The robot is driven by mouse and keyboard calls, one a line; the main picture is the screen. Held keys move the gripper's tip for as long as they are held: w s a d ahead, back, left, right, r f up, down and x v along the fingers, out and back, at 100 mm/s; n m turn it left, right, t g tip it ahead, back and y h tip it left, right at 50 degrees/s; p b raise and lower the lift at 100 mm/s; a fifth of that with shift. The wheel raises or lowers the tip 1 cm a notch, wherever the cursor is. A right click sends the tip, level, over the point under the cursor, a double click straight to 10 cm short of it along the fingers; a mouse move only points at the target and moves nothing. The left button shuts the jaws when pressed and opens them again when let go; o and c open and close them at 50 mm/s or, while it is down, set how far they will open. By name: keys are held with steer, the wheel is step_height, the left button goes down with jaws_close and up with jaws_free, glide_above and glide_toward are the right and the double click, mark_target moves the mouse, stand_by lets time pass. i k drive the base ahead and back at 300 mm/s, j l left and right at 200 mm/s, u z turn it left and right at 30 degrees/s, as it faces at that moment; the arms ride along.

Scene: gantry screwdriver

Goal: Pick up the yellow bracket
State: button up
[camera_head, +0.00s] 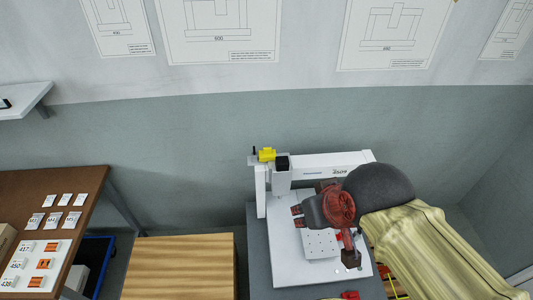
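A small yellow part (266,155), which may be the yellow bracket, sits at the top left of the white gantry screwdriver (312,172). It is too small to make out its exact shape. My gripper (324,240), red and dark grey, hangs over the gantry's white base plate (285,265). Its fingers are spread apart, and I see nothing held between them. The gripper is below and to the right of the yellow part, apart from it. My gripper and arm hide the right part of the gantry and its base.
A wooden block or top (180,265) stands left of the gantry. A brown table (85,185) with labelled cards (42,262) is at the far left, with a blue bin (98,262) beside it. Small red parts (350,295) lie near the base's front edge. A wall is behind.

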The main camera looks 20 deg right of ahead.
mark_target(268, 154)
steer(key=k+l+z, duration=0.15)
steer(key=l, duration=0.2)
steer(key=k+l+z, duration=0.35)
steer(key=l, duration=0.35)
